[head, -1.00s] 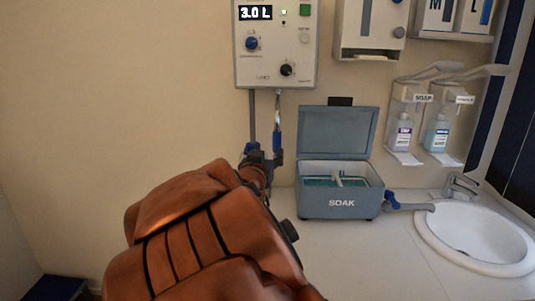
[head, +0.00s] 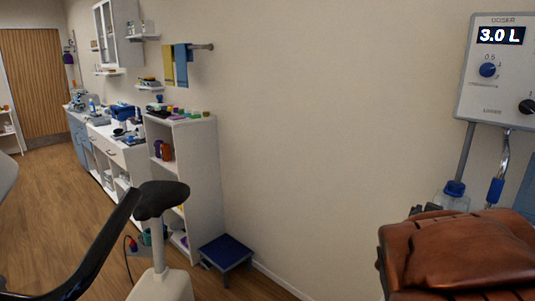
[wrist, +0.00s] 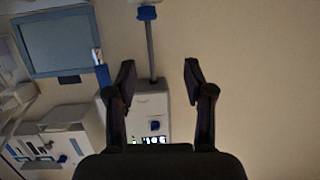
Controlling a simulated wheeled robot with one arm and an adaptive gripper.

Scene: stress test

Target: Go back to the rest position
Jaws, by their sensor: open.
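My gripper (wrist: 158,82) shows in the wrist view with its two dark fingers spread apart and nothing between them. Beyond the fingers, the wall doser box (wrist: 150,105) appears upside down, with its grey pipe and blue fitting. In the head view, the doser box (head: 503,70) is at the right edge and its display reads 3.0 L.
A blue-topped step stool (head: 226,252) stands by the wall. A white shelf unit (head: 200,170) and a cluttered counter (head: 108,142) run along the wall at left. A dark-padded seat (head: 162,198) is in the foreground. Wooden floor (head: 50,205) is open at left.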

